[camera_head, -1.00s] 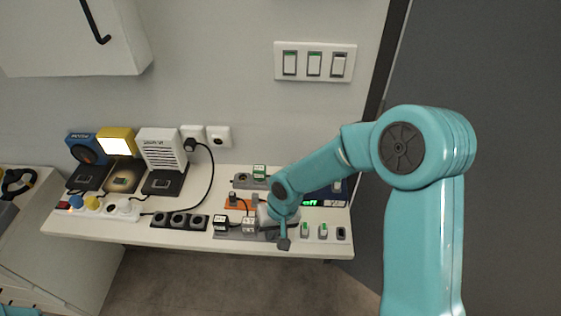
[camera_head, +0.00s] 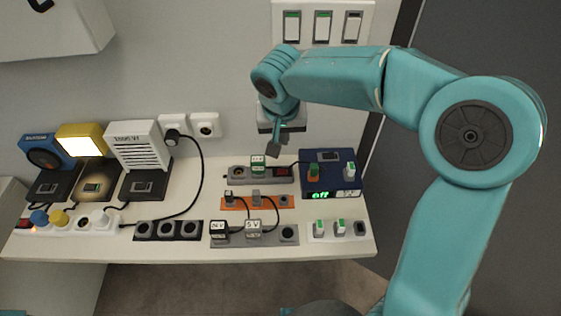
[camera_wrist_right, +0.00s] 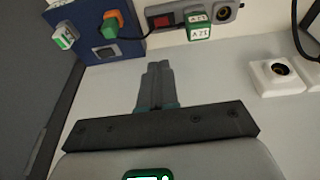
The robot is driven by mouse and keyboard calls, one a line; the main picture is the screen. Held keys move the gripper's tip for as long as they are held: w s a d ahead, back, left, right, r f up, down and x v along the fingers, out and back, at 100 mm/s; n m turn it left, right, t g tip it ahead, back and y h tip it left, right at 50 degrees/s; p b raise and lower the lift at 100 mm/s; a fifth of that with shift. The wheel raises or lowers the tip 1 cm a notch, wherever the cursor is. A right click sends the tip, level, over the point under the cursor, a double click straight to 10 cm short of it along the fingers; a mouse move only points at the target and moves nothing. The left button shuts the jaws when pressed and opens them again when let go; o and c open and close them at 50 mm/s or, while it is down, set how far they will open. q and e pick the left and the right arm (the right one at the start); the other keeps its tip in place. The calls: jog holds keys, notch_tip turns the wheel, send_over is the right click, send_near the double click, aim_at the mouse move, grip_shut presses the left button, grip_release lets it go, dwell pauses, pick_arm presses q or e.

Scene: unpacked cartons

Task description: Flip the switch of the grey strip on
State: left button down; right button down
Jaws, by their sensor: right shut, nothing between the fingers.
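A grey strip (camera_head: 261,181) lies at the back of the white table and carries a green-and-white plug (camera_head: 258,164). Its red switch (camera_head: 281,172) is at its right end and looks dark, without a visible glow. In the wrist view the red switch (camera_wrist_right: 163,20) sits on the grey strip (camera_wrist_right: 153,10), beyond my fingertips. My right gripper (camera_head: 272,150) is shut and empty, above and behind the strip, apart from it; its fingers also show in the wrist view (camera_wrist_right: 156,68). A second grey strip (camera_head: 272,239) lies at the front with two plugs. My left gripper is not in view.
An orange strip (camera_head: 270,202) lies between the grey strips. A blue box (camera_head: 313,181) with a green "off" display stands to the right, a white switch panel (camera_head: 333,238) in front of it. A black strip (camera_head: 168,231) is to the left. Dark cables cross the table.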

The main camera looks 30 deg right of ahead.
send_near(286, 169)
jog(key=x, duration=0.5)
jog(key=shift+w+d+f, duration=0.1)
jog(key=shift+w+f, duration=0.15)
jog(key=shift+s+f, duration=0.15)
jog(key=shift+f, duration=0.35)
